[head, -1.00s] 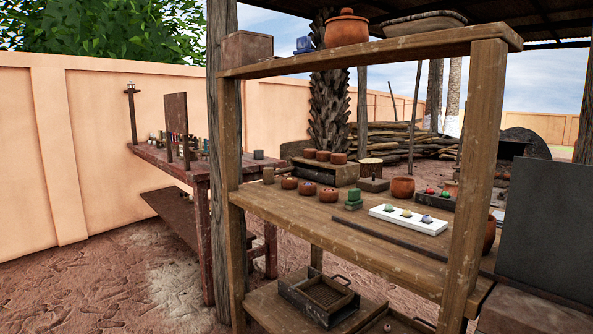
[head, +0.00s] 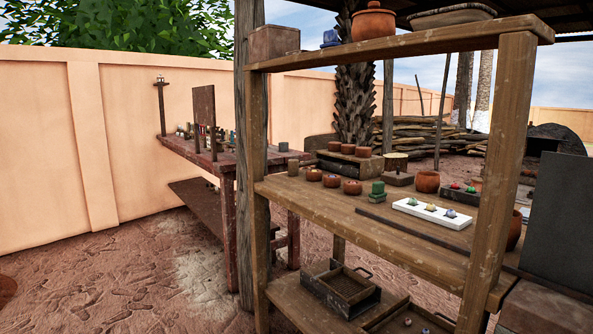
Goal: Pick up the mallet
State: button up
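I cannot make out a mallet for certain in the head view. A small piece with a pale round top on a dark block (head: 397,168) stands at the back of the wooden shelf's middle board (head: 330,205); I cannot tell what it is. My gripper is not in view.
A dark panel (head: 556,220) stands at right. Dirt floor (head: 110,290) is clear at left.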

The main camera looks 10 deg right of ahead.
aim_at(294, 164)
jog(key=z, duration=0.2)
jog(key=k, duration=0.3)
jog(key=u, duration=1.05)
jog(key=i, duration=2)
jog(key=z, duration=0.9)
